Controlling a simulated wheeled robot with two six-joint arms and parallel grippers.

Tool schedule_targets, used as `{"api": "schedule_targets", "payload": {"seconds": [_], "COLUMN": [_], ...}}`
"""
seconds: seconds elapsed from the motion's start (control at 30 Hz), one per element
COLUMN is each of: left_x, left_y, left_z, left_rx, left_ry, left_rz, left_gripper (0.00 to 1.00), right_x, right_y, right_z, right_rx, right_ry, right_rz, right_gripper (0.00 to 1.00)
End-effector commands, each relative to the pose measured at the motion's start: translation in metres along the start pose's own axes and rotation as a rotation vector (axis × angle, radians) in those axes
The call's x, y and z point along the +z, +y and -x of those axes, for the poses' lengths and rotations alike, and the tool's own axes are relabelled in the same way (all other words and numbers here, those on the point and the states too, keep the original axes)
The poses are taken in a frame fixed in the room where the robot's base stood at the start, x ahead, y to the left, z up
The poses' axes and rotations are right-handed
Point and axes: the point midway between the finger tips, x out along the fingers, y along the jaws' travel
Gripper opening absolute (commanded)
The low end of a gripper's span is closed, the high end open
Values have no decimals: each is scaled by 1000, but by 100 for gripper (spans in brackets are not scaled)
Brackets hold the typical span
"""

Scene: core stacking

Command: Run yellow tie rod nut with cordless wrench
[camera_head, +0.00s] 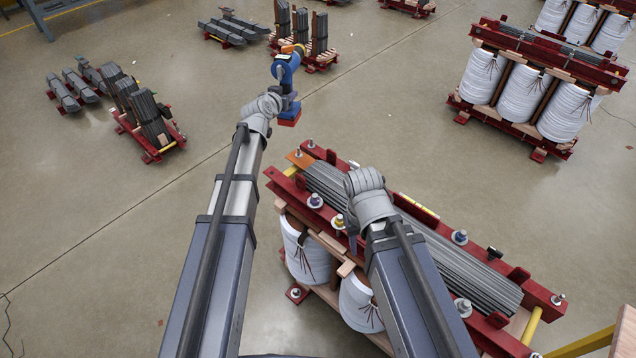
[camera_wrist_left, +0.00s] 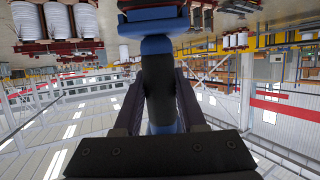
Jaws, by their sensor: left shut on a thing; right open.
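The cordless wrench (camera_head: 285,66) is blue with an orange and dark top and a red base. It is raised at the end of my left arm, beyond the core's far left end and apart from it. In the left wrist view, my left gripper (camera_wrist_left: 160,76) is shut on the wrench's dark handle (camera_wrist_left: 158,95). The yellow tie rod nut (camera_head: 339,220) sits on the near red clamp of the core (camera_head: 420,243), just left of my right wrist.
A purple nut (camera_head: 315,201) sits left of the yellow one, and a blue nut (camera_head: 460,237) is on the far clamp. White coils (camera_head: 305,250) hang below. Another transformer (camera_head: 530,95) stands at upper right; stacked core parts (camera_head: 148,118) stand at left. The floor between is clear.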

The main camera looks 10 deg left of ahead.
Motion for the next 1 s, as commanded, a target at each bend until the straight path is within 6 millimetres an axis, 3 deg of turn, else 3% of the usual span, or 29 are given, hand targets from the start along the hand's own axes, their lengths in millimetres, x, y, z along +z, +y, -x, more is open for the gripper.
{"api": "schedule_targets", "payload": {"seconds": [0.27, 0.5, 0.7, 0.9, 1.0], "left_x": [42, 100, 133, 147, 149], "left_y": [82, 142, 170, 180, 182], "left_z": [24, 71, 130, 198, 223], "left_rx": [172, 273, 288, 267, 256], "left_ry": [-282, -670, -1009, -1268, -1343], "left_rz": [-95, -232, -348, -428, -448], "left_gripper": [0, 0, 0, 0, 0], "right_x": [1, 2, 3, 4, 4], "right_y": [2, 4, 6, 7, 8], "right_z": [23, 43, 60, 74, 78], "right_rx": [0, 0, 0, 0, 0], "right_ry": [0, 0, 0, 0, 0], "right_rz": [0, 0, 0, 0, 0], "right_gripper": [44, 44, 44, 44, 44]}}
